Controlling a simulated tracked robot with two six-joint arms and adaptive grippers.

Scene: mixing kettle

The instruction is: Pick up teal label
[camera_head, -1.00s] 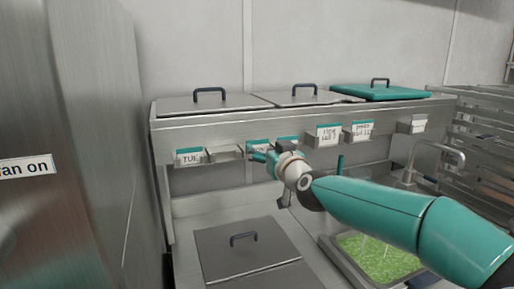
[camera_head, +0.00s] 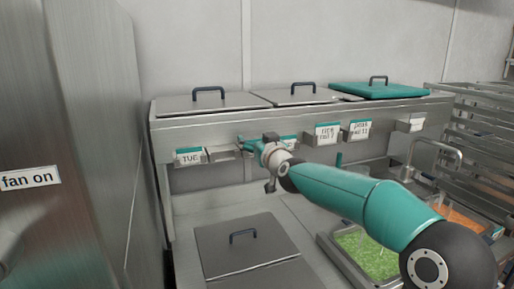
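Several white labels with teal tops stand in small metal holders along the front of the steel counter. They include a "TUE" label (camera_head: 189,157) at the left, one partly behind my wrist (camera_head: 289,140), and two with handwriting, a left one (camera_head: 327,134) and a right one (camera_head: 359,130). My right gripper (camera_head: 247,147) is at the holder row, just right of a holder with no visible label (camera_head: 222,153). It covers the spot there; whether it grips a label cannot be seen. Its fingers are too small to read. My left gripper is out of view.
Lidded steel bins (camera_head: 210,101) and a teal lid (camera_head: 378,90) top the counter (camera_head: 300,115). Below are a lidded container (camera_head: 243,246) and a tray of green food (camera_head: 366,256). A steel cabinet (camera_head: 75,120) closes the left; a rack (camera_head: 485,140) stands right.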

